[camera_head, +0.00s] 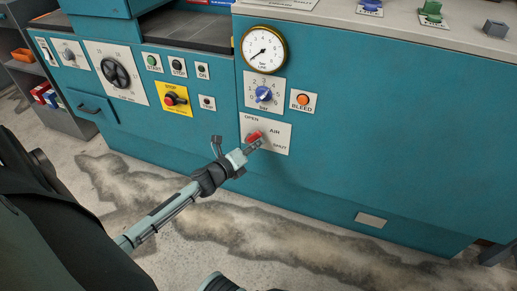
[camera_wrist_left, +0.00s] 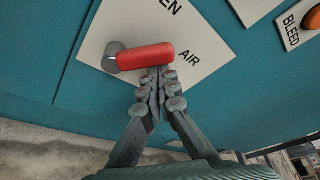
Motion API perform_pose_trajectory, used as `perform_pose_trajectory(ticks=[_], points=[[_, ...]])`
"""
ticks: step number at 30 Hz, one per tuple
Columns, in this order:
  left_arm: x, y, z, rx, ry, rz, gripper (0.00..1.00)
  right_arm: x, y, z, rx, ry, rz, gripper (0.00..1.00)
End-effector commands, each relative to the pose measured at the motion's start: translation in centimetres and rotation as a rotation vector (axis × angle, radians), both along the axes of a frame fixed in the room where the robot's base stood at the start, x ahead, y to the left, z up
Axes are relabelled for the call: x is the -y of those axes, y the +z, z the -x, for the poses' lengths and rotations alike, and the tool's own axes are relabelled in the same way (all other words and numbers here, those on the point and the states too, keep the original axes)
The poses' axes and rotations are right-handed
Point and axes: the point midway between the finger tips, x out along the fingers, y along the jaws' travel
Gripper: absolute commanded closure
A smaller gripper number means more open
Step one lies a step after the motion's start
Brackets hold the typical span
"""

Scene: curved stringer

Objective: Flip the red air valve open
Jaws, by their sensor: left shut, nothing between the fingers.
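The red air valve handle (camera_head: 253,136) is on a pale plate (camera_head: 280,144) lettered OPEN, AIR and SHUT on the teal machine front. In the left wrist view the red handle (camera_wrist_left: 145,57) runs right from a grey round pivot (camera_wrist_left: 113,58), its free end towards the word AIR. On the plate it slants up to the right. My left gripper (camera_head: 257,144) is shut and empty at the handle. In the wrist view its closed fingertips (camera_wrist_left: 155,70) lie just below the handle's free end; I cannot tell if they touch it.
Above the plate are a blue knob (camera_head: 263,94), an orange BLEED button (camera_head: 303,99) and a round gauge (camera_head: 264,49). A yellow stop plate (camera_head: 174,99) and several buttons sit to the left. The panel right of the valve is bare.

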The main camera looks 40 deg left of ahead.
Motion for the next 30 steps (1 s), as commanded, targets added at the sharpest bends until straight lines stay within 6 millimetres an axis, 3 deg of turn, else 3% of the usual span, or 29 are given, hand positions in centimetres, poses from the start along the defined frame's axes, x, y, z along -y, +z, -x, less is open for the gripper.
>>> perform_pose_trajectory(ticks=[18, 30], points=[[-2.0, 1.7, 0.5, 0.124, 0.002, 0.518, 1.0, 0.6, 4.9, 1.5, 0.02, -0.004, 0.035, 0.53], [-2.7, 2.1, 0.6, 0.16, 0.002, 0.67, 1.0, 0.6, 6.4, 2.1, 0.025, -0.007, 0.042, 0.53]])
